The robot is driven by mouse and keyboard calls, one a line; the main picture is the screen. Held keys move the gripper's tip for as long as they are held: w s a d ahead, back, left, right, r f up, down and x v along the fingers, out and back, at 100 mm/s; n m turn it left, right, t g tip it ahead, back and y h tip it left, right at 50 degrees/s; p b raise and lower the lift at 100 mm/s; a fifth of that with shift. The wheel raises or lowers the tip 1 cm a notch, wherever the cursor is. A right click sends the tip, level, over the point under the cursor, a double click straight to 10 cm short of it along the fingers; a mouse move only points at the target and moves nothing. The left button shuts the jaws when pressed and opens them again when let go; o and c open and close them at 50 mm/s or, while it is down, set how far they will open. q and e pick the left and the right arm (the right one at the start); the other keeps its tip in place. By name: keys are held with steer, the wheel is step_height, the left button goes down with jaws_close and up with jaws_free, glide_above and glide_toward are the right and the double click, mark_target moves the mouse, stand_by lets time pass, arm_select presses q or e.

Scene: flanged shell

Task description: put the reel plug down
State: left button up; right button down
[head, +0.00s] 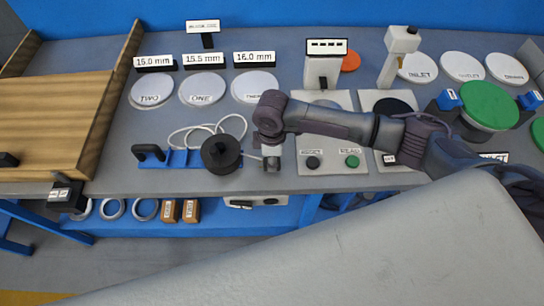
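A round black reel (221,154) with a knob on top sits on the bench, at the right end of a blue holder (180,159) with a black handle. A thin white cord (190,130) loops behind the reel. My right arm comes in from the right, and its gripper (271,164) points down just right of the reel, close to the bench. A short pale piece, possibly the cord's end or plug, shows between the reel and this gripper. The fingers are too small and foreshortened to tell whether they hold it. My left gripper is not in view.
White discs (202,89) with size labels lie behind the reel. A panel (330,163) with a black and a green button is right of the gripper. A wooden tray (55,120) fills the left. Rings and brown boxes sit on the shelf (225,216) below.

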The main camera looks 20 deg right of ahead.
steer(key=shift+f, duration=0.1)
steer(key=shift+f, duration=0.35)
steer(key=shift+f, duration=0.15)
steer(key=c, duration=0.7)
jaws_free()
steer(key=shift+c, duration=0.2)
